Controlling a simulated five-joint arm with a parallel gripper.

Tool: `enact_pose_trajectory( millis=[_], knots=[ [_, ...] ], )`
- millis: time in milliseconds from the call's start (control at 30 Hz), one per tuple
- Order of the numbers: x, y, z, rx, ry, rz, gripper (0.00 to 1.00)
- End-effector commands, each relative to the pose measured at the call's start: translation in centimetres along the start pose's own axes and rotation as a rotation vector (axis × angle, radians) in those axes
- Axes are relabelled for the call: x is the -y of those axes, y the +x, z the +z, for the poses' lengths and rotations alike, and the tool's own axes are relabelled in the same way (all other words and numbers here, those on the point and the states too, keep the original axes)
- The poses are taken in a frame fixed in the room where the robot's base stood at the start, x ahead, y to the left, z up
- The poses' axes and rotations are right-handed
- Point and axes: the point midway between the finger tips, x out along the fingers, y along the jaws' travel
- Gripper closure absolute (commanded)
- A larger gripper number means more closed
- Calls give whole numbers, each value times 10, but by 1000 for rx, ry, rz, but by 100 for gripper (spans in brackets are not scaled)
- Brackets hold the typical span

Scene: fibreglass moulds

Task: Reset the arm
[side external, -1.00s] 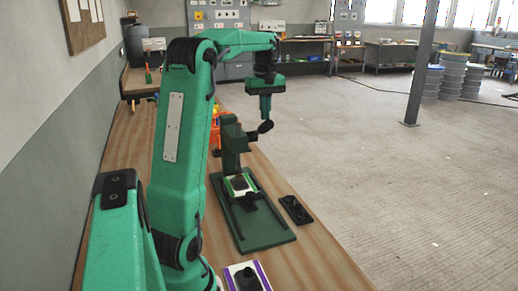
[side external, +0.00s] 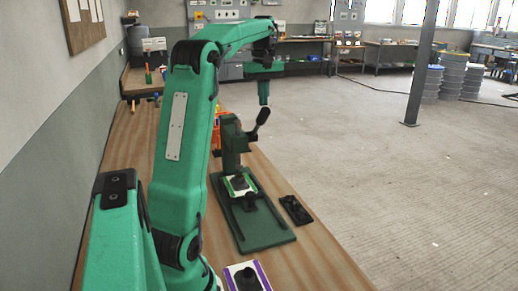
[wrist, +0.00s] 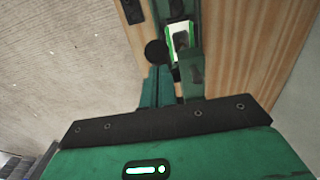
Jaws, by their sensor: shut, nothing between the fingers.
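My gripper (side external: 264,99) points down in the air above the green press (side external: 233,140). It is shut and empty, and apart from the press's black lever knob (side external: 263,115) just below it. The lever slants up to the right. The press also shows below my gripper in the wrist view, where its round black knob (wrist: 155,51) is near the middle. A white piece with green edges (side external: 240,185) lies on the press's green base (side external: 268,235). The wrist view shows this piece (wrist: 181,40) too.
A black part (side external: 295,210) lies on the wooden bench (side external: 310,255) right of the press base. A white, purple-edged piece with a black top (side external: 246,277) is at the front. Orange items stand behind the press. A wall runs along the left; open floor lies right.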

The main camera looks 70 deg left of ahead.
Motion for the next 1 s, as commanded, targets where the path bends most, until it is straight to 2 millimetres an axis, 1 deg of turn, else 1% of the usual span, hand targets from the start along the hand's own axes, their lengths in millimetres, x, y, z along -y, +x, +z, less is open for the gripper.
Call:
enact_pose_trajectory(
  millis=[200, 667, 767, 867, 1000],
  knots=[
    [0, -6, -2, 1, 0, -1, 100],
    [-1, -8, 0, -2, 8, 2, 100],
    [-3, -9, 6, -8, 30, 7, 100],
    [-6, -10, 17, -18, 69, 16, 100],
    [-11, -12, 41, -38, 153, 35, 100]
  ],
)
